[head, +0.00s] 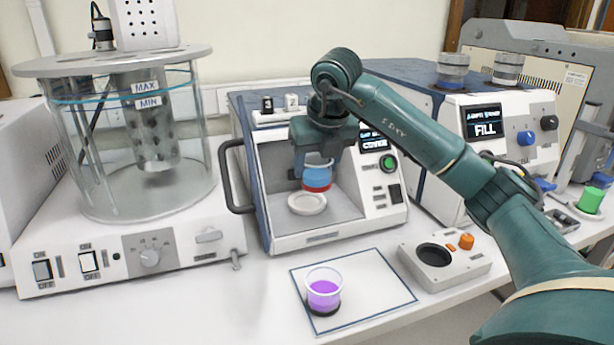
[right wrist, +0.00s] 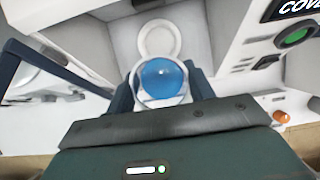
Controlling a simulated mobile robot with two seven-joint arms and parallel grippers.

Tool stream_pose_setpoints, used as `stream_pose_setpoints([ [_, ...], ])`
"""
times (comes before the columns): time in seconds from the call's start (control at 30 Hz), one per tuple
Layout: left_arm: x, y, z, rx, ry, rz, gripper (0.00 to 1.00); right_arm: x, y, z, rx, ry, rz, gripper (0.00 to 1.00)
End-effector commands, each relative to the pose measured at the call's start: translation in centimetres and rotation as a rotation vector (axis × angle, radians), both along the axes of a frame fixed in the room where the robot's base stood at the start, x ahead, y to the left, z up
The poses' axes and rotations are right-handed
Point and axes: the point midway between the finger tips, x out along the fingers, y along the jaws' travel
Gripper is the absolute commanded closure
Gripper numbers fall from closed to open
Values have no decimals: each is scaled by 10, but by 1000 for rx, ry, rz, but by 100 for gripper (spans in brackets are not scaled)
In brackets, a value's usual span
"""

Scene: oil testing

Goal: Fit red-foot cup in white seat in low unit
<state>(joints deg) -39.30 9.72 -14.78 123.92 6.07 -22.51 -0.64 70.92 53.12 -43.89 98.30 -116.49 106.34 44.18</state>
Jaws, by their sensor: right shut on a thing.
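The red-foot cup (head: 317,178) holds blue liquid and has a red band at its foot. My right gripper (head: 318,160) is shut on it inside the open front of the low unit (head: 332,237). The white seat (head: 307,203) is a round ring on the unit's floor, just below and slightly left of the cup in the head view. The cup looks upright and apart from the seat. In the right wrist view, the cup (right wrist: 161,80) sits between the fingers, with the seat (right wrist: 159,39) beyond it. My left gripper is not in view.
A cup of purple liquid (head: 323,292) stands on a white mat (head: 375,285) in front. A small device with a round well (head: 445,262) is to its right. A glass bath (head: 140,140) stands left. The unit's dark handle (head: 232,178) juts out at its left side.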

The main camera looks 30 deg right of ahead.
Motion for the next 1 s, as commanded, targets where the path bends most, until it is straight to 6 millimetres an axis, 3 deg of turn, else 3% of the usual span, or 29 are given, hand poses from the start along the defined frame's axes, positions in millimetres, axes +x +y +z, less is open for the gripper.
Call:
stream_pose_setpoints([
  [0.23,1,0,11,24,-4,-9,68,51,-11,2,1,1,0,76],
  [0.33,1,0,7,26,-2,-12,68,49,-12,-19,-1,3,2,76],
  [0.57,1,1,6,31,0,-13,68,49,-12,-35,-1,0,0,76],
  [0.77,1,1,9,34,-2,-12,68,48,-11,-63,0,2,1,76],
  [1.0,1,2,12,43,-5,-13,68,52,-13,-70,0,-2,0,76],
])
